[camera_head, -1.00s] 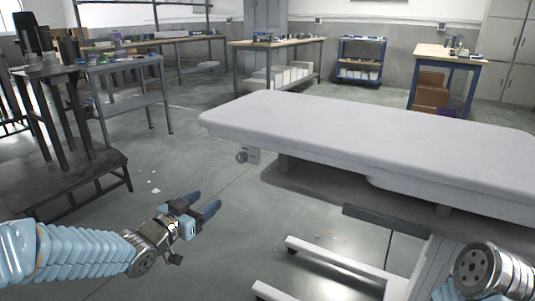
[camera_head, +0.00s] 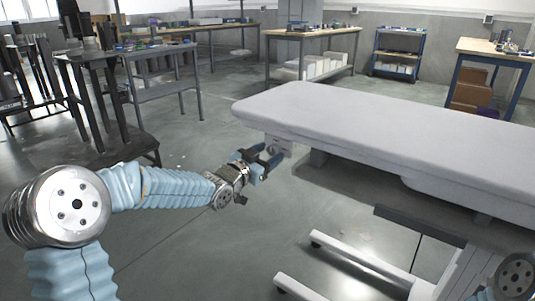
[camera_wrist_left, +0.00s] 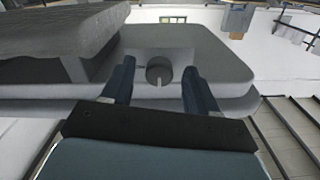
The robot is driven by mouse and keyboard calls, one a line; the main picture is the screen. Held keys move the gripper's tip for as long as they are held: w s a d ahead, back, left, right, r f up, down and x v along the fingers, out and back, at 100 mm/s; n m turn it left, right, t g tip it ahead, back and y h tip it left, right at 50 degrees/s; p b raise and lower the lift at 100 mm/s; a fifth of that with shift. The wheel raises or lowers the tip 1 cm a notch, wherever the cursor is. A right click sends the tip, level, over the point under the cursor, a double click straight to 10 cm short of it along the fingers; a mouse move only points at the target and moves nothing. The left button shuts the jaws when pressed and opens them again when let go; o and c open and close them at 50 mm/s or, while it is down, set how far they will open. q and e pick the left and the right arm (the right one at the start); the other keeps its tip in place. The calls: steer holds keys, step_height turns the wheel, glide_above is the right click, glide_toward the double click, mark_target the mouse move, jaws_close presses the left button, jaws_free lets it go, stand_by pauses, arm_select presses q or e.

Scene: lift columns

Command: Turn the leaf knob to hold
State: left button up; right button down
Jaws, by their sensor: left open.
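The leaf knob (camera_wrist_left: 159,70) is a round grey knob on a pale plate under the end of the padded table (camera_head: 390,125). In the left wrist view it lies between and beyond my fingertips, with a light mark pointing downward. In the head view my gripper hides the knob, and part of the plate (camera_head: 284,143) shows. My left gripper (camera_head: 270,156) is open, its two dark blue fingers pointing at the plate, one on each side of the knob. Contact with the knob cannot be told. My right gripper is out of view; part of my right arm shows at the lower right.
The table's white base legs (camera_head: 345,262) stand on the floor at lower right. A dark stand (camera_head: 110,150) and a grey bench (camera_head: 165,92) are at left. Workbenches and a blue cart (camera_head: 400,55) line the back.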

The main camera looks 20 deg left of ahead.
arm_select(q)
steer(key=shift+w, duration=0.1)
steer(key=c, duration=1)
steer(key=shift+f+m+b, duration=0.2)
steer(key=shift+m+b, duration=0.2)
steer(key=shift+b, duration=0.35)
steer(key=shift+c, duration=0.2)
steer(key=m+b, duration=0.5)
steer(key=b, duration=0.2)
steer(key=shift+f+m, duration=0.1)
steer(key=shift+m, duration=0.2)
steer(key=shift+m+b, duration=0.85)
steer(key=shift+m, duration=0.05)
steer(key=m+b, duration=0.1)
steer(key=m, duration=0.1)
steer(key=shift+m+b, duration=0.3)
steer(key=shift+b, duration=0.1)
steer(key=m, duration=0.1)
steer(key=m+b, duration=0.1)
steer(key=m, duration=0.1)
steer(key=m+b, duration=0.1)
steer(key=m, duration=0.1)
steer(key=shift+r, duration=0.3)
